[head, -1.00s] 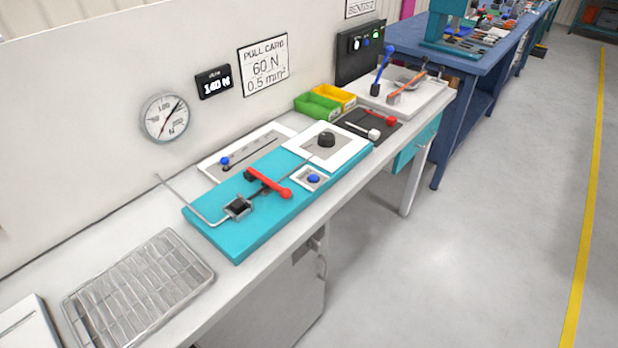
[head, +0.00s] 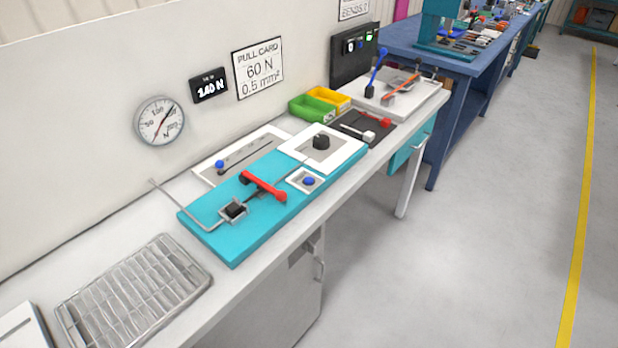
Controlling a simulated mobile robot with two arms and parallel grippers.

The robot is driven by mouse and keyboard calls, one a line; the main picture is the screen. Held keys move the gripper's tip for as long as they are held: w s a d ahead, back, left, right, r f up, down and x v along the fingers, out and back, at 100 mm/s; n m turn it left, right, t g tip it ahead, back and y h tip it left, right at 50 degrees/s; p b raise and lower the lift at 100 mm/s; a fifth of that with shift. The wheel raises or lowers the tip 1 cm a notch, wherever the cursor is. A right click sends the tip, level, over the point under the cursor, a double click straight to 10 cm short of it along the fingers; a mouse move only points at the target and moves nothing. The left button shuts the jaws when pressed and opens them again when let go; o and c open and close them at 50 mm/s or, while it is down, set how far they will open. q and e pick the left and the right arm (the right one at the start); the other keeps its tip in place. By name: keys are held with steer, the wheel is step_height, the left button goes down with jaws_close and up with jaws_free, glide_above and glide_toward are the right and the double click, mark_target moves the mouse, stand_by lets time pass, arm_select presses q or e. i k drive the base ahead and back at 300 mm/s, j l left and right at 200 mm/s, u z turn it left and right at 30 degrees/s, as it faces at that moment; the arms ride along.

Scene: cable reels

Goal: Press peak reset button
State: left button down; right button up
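A small blue button (head: 309,181) sits on a square white plate on the teal base plate (head: 237,250); I see no label that names it the peak reset. Beside it on the teal plate are a red lever (head: 264,187) and a black clamp block (head: 234,209). A black knob (head: 321,142) stands on a white panel behind the button. The round dial gauge (head: 160,122) on the wall shows a black and a red needle. The small display (head: 208,86) reads about 140 N. Neither of my grippers is in view.
A wire rack (head: 135,292) lies at the near left of the bench. A slide with a blue knob (head: 219,164) lies behind the teal plate. Green (head: 313,108) and yellow bins stand farther back. The floor on the right is clear.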

mark_target(308, 180)
steer(key=i+l, duration=0.15)
steer(key=l, duration=0.3)
steer(key=i+l, duration=0.1)
steer(key=l, duration=0.4)
steer(key=i+l, duration=0.15)
steer(key=l, duration=0.3)
steer(key=i+l+u, duration=0.1)
steer(key=l, duration=0.4)
